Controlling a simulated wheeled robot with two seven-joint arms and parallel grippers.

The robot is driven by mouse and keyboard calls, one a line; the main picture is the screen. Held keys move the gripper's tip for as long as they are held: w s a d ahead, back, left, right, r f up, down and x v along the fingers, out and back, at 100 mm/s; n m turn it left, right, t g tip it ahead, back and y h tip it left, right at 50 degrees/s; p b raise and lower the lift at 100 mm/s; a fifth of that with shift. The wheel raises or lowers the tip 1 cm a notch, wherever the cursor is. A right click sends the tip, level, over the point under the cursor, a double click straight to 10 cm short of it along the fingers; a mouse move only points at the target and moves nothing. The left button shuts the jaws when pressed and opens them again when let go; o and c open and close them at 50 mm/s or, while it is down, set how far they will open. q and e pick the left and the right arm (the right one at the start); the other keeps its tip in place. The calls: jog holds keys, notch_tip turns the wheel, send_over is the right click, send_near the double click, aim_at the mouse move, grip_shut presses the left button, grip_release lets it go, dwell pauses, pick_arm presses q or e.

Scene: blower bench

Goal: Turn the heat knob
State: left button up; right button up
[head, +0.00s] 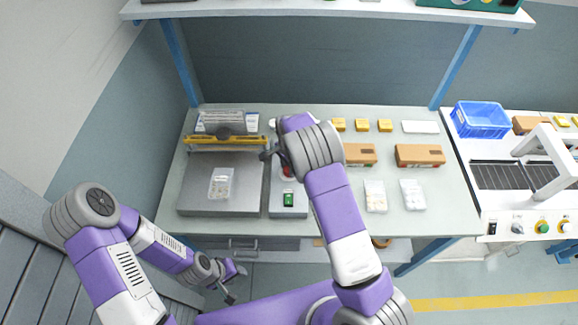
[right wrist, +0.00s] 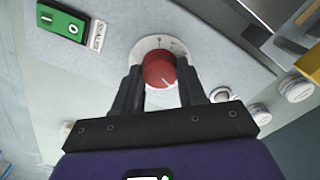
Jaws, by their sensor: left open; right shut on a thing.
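The heat knob (right wrist: 159,70) is a red round knob with a pale pointer line, on a white dial on a grey panel. In the right wrist view my right gripper (right wrist: 160,88) has its two dark fingers around the knob, shut on it. In the head view the knob (head: 287,171) shows only in part beside my right arm, and the right gripper (head: 268,154) is partly hidden by its own wrist. My left gripper (head: 238,283) is open and empty, low in front of the bench.
A green switch (right wrist: 62,24) sits on the same panel near the knob. A sealer with a yellow bar (head: 215,146) and a bagged item (head: 221,184) stand left. Cardboard boxes (head: 420,155) and bags (head: 412,194) lie right. A shelf (head: 330,11) hangs above.

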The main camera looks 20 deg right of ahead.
jog(key=m, duration=0.3)
jog(key=shift+r+m, duration=0.1)
jog(key=shift+m, duration=0.3)
jog(key=shift+m+p, duration=0.55)
jog(key=shift+m, duration=1.25)
jog(key=o, duration=1.1)
jog(key=shift+c, duration=0.2)
notch_tip(320, 180, up, 8)
jog(key=shift+f, duration=0.25)
